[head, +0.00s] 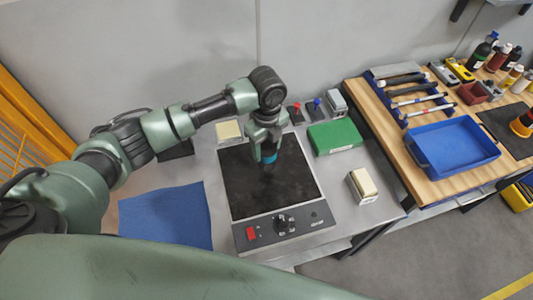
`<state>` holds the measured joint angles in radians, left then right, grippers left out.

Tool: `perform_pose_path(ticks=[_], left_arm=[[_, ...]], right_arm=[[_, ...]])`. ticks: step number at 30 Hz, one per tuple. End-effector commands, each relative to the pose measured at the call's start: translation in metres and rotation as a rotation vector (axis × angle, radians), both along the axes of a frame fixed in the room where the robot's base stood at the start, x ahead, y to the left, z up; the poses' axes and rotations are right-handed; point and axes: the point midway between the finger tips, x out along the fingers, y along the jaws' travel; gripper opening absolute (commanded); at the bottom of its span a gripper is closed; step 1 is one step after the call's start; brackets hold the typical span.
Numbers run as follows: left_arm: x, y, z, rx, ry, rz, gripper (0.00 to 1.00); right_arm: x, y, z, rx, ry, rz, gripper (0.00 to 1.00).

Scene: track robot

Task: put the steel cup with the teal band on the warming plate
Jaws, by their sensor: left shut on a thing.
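The warming plate (245,192) is a black square surface with a grey front panel carrying a red switch and a black knob. It stands on the grey bench in the middle of the head view. My left gripper (267,150) points down over the back right part of the plate. It is shut on the steel cup with the teal band (268,158), of which mainly the blue-green band shows. The gripper hides most of the cup. A dark patch shows just below it, and I cannot tell whether the cup touches the plate. My right gripper is not in view.
A green box (335,137) and a cream block (362,185) stand right of the plate. A blue cloth (168,217) lies left. Another cream block (229,131) stands behind. A wooden table (385,117) with a blue tray (455,147) is at right.

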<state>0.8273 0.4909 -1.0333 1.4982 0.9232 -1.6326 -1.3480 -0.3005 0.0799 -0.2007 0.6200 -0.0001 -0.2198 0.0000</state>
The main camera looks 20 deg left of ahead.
Motion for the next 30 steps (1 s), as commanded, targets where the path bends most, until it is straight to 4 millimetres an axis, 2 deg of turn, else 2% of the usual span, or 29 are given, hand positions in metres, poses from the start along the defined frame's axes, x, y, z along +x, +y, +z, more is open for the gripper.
perform_pose_path(ticks=[9,22,23,24,25,30], left_arm=[[-0.001,0.0,-0.04,0.001,0.002,0.0,0.15],[0.0,0.0,-0.048,0.001,0.001,0.0,0.15],[0.0,0.0,-0.048,0.0,0.0,0.0,0.6],[0.0,0.0,-0.047,0.001,-0.001,0.0,0.71],[0.0,0.0,-0.047,0.001,0.001,0.0,0.76],[0.0,0.0,-0.047,0.001,0.0,0.0,0.76]], right_arm=[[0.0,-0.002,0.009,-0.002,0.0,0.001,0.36],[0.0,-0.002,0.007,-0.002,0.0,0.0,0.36],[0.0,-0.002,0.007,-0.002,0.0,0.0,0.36],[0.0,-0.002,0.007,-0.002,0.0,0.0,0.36],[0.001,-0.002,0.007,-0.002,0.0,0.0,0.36],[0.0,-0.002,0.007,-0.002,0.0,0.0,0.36]])
